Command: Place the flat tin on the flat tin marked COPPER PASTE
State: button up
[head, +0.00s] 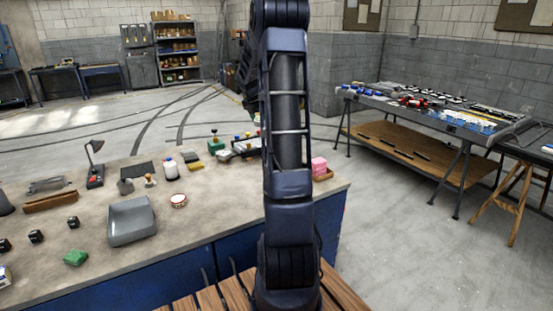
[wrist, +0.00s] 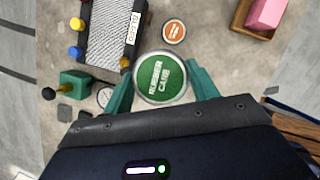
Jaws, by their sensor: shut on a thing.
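A round flat tin with a green lid and pale lettering that seems to read RUBBER CARE (wrist: 162,78) sits between the green fingers of my gripper (wrist: 161,82) in the wrist view. The fingers are shut on its two sides. A smaller-looking flat tin with an orange-brown lid (wrist: 174,31) lies on the bench just beyond it, apart from the held tin. Its lettering is too small to read, so I cannot confirm COPPER PASTE. In the head view my arm hides the gripper and both of these tins.
A black mesh-patterned tray with a label (wrist: 115,35) lies left of the orange tin. A green block with a black knob (wrist: 74,83) and a round dial (wrist: 104,96) are nearer. A pink block (wrist: 268,12) sits in a wooden tray (wrist: 240,22). Bare bench surrounds the orange tin's right side.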

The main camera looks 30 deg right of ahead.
jog(key=d, duration=0.9)
jog(key=f, duration=1.9)
jog(key=shift+w, duration=0.25)
jog(key=shift+f, duration=0.2)
jog(key=o, duration=1)
